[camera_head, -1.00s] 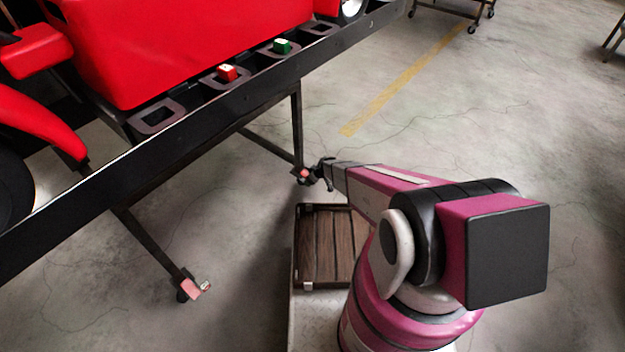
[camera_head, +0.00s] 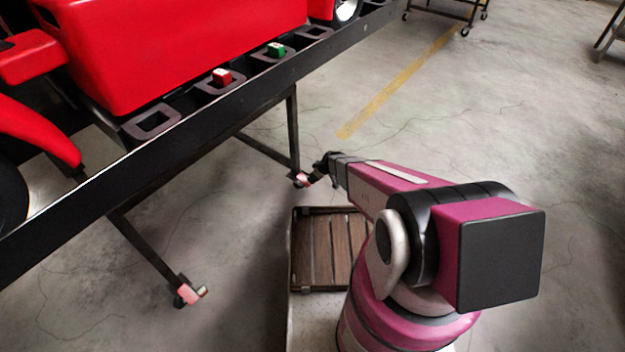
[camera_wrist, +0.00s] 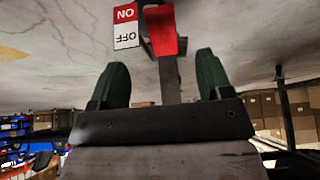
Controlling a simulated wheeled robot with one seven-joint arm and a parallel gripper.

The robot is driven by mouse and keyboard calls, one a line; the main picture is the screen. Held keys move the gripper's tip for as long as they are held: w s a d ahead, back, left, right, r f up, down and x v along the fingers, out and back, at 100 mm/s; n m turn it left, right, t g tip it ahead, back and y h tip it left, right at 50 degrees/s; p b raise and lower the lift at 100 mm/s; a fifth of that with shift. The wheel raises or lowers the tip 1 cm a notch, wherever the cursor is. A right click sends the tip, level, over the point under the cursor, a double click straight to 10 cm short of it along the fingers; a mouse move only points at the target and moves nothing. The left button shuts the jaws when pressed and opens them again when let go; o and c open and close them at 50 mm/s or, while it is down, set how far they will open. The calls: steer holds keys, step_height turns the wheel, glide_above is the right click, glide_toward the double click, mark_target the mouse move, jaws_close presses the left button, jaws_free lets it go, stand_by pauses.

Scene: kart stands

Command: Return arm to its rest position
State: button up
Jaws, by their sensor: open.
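My gripper (camera_head: 318,172) shows small at the end of my magenta arm in the head view, above the floor and just past the far edge of the wooden tray. In the wrist view my gripper (camera_wrist: 167,80) has two green-padded fingers standing apart, with nothing held between them. The wrist view is upside down. A red part on a dark post (camera_wrist: 165,35) and a red-and-white ON/OFF label (camera_wrist: 126,26) show beyond the fingers. I cannot tell how far they are from the fingertips.
The kart stand's black rail (camera_head: 200,112) runs diagonally at left, bearing a red block (camera_head: 222,77) and a green block (camera_head: 276,48) on square holders. Stand legs (camera_head: 294,130) reach the floor near my gripper. The wooden tray (camera_head: 293,250) lies by my base.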

steer(key=shift+s+d+r, duration=0.15)
steer(key=shift+d+r, duration=0.1)
steer(key=shift+r, duration=0.3)
steer(key=s+d+r+m+g+h, duration=0.1)
steer(key=s+d+r+m, duration=0.2)
steer(key=r, duration=0.8)
steer(key=s+d+r+m+g+h, duration=0.1)
steer(key=s+d+r+m+h, duration=0.1)
steer(key=s+d+r+m, duration=0.2)
steer(key=s+d+r+m+g+h, duration=0.1)
steer(key=s+d+r+m, duration=0.2)
steer(key=s+d+r, duration=0.5)
steer(key=s+r, duration=0.2)
steer(key=r, duration=0.4)
steer(key=s+r, duration=0.3)
steer(key=r, duration=0.3)
steer(key=shift+s+r+g+h, duration=0.25)
steer(key=shift+g+h, duration=0.05)
